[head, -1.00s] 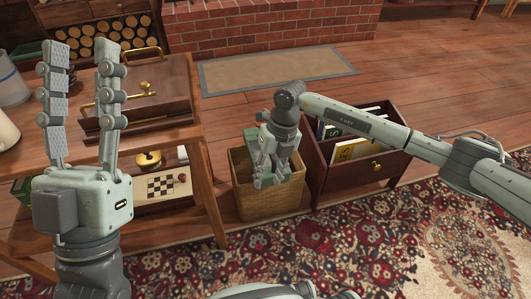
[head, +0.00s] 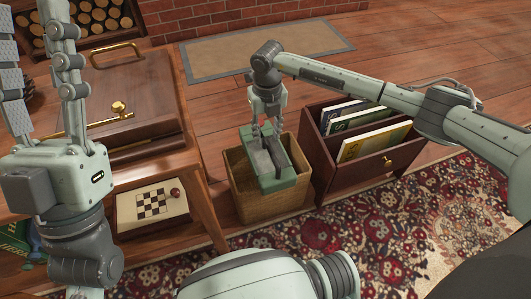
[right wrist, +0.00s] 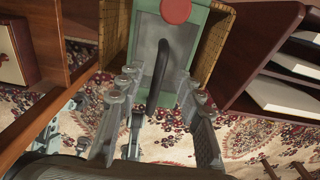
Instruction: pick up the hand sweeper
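The hand sweeper seems to be the green-framed object with a grey panel (head: 284,174) in the wicker basket (head: 247,207). In the right wrist view it shows a red disc (right wrist: 176,10) and a dark handle (right wrist: 158,80) rising toward the camera. My right gripper (head: 265,143) points down over it. In the right wrist view, my right gripper's fingers (right wrist: 157,76) are apart on either side of the handle, with gaps visible. My left gripper (head: 36,32) is raised over the table at the left, fingers upward, apart and empty; its tips are cut off.
A wooden box of folders (head: 322,147) stands close to the basket's right. The wooden table (head: 200,170) is on the left, with a brass-handled case (head: 140,85) on top and a chessboard box (head: 150,232) below. A patterned rug (head: 400,225) lies in front.

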